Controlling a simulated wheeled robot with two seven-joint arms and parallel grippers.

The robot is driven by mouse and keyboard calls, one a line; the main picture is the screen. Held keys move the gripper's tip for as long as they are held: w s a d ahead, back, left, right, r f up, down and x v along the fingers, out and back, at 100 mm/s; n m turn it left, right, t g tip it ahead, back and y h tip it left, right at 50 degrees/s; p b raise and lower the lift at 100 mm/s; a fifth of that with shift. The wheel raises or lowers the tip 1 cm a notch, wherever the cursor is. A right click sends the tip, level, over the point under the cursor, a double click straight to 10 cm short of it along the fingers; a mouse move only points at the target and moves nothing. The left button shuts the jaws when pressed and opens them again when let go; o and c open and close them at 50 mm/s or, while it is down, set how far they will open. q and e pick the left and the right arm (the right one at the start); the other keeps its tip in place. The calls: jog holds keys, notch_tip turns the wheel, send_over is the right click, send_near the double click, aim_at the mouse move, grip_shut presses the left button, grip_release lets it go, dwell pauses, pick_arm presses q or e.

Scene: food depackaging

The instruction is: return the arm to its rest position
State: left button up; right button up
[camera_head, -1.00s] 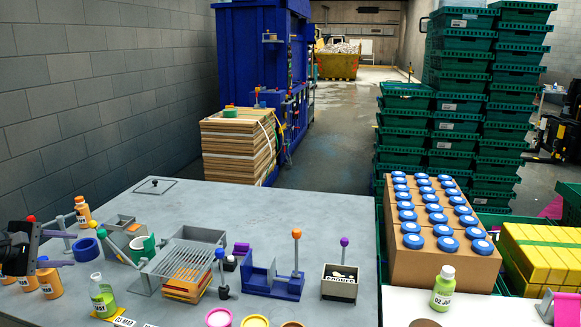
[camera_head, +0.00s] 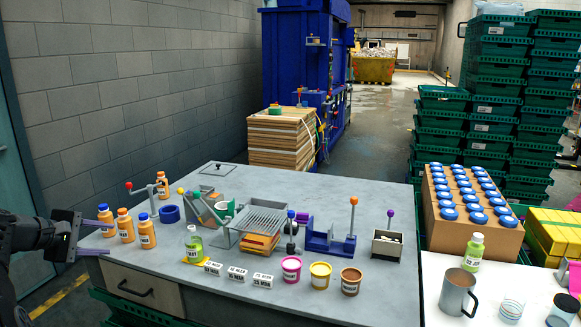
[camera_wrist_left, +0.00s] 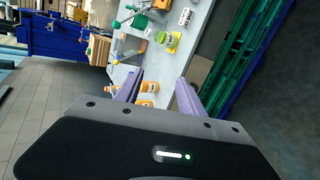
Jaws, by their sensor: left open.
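My left gripper (camera_head: 95,236) is at the left edge of the head view, beside the left end of the grey table (camera_head: 350,186). Its two purple fingers are apart with nothing between them. They also show in the left wrist view (camera_wrist_left: 158,90), pointing towards the table. Several orange bottles (camera_head: 125,226) stand on the table just beyond the fingers, apart from them; they also show in the wrist view (camera_wrist_left: 147,86). My right gripper is in neither view.
On the table are a green bottle marked TEST (camera_head: 194,246), a wire-topped tray (camera_head: 262,221), blue fixtures (camera_head: 330,240) and several tubs (camera_head: 320,275). A drawer (camera_head: 143,289) is below. A white table (camera_head: 430,285) with a mug (camera_head: 458,293) stands at right.

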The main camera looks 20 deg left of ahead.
pick_arm(q)
jog(key=a+f+g+y, duration=0.3)
jog(key=f+g, duration=0.1)
jog(key=f, duration=1.4)
jog(key=d+f+m+g, duration=0.2)
jog(key=d+f+m, duration=0.2)
jog(key=d+f, duration=1.45)
jog(key=s+d+f+m+g+h, duration=0.15)
jog(key=d+f, duration=0.25)
jog(key=d, duration=0.4)
jog(key=s+d+f+m+h, duration=0.1)
jog(key=s+d+f+m, duration=0.15)
jog(key=d, duration=0.55)
jog(key=s+d+f+m+h, duration=0.1)
jog(key=s+d+f+m, duration=0.2)
jog(key=d, duration=0.4)
jog(key=s+d+f+m+g+h, duration=0.1)
jog(key=s+d+m, duration=0.2)
jog(key=s+d, duration=0.4)
jog(key=s+d+f+m+g+h, duration=0.1)
jog(key=s+d, duration=0.6)
jog(key=d, duration=0.8)
jog(key=shift+s+d+f+m+g+h, duration=0.3)
jog(key=shift+m+g, duration=0.45)
jog(key=shift+m, duration=0.35)
jog(key=shift+w+r, duration=0.1)
